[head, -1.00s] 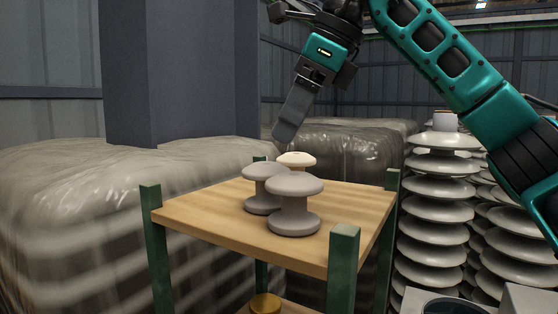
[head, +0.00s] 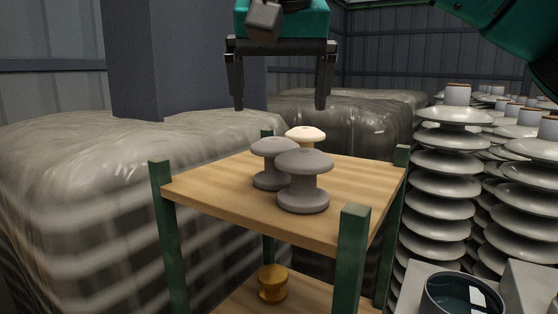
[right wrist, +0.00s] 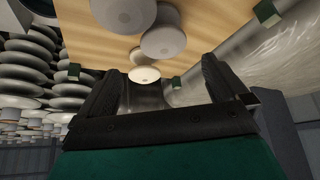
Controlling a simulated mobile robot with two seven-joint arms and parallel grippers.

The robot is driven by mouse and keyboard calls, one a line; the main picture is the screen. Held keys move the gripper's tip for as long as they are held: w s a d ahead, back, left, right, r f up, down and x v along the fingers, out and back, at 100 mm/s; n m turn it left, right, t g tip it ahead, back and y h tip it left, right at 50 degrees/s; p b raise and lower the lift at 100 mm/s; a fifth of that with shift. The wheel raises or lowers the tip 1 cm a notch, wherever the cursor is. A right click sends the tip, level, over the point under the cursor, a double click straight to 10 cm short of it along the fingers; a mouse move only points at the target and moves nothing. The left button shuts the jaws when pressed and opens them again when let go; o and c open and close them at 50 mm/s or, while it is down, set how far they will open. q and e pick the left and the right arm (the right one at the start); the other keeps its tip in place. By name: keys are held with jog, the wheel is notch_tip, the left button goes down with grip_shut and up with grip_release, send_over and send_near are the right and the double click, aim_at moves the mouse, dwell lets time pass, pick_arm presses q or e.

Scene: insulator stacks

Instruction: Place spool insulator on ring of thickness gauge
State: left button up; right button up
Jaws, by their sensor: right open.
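Three spool insulators stand upright, close together, on the wooden top of a green-legged stand (head: 210,186). The front grey one (head: 304,180) partly covers a second grey one (head: 268,165) and a cream one (head: 305,134). The right wrist view shows the cream one (right wrist: 144,75) between the fingers in the picture, with a grey one (right wrist: 163,42) beyond. My right gripper (head: 280,105) is open and empty, above and behind the insulators, fingers pointing down. A small yellow spool-shaped piece (head: 272,284) sits on the lower shelf. I cannot make out a thickness gauge. My left gripper is not in view.
Tall stacks of grey disc insulators (head: 440,185) stand right of the stand. Plastic-wrapped bales (head: 70,190) lie left and behind it, and a grey column (head: 170,60) rises at the back left. Green corner posts (head: 353,230) rise slightly above the top.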

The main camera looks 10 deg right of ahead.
aim_at(275, 141)
jog(key=x, duration=0.6)
jog(key=shift+w+f, duration=0.1)
jog(key=shift+f, duration=0.1)
jog(key=x, duration=0.4)
jog(key=shift+a+f+b, duration=0.25)
jog(key=shift+a+b, duration=0.05)
jog(key=shift+w+f, duration=0.15)
jog(key=shift+f, duration=0.3)
jog(key=shift+c, duration=0.5)
jog(key=c, duration=1)
jog(key=shift+r, duration=0.1)
jog(key=shift+c, duration=1.2)
jog(key=shift+r, duration=0.1)
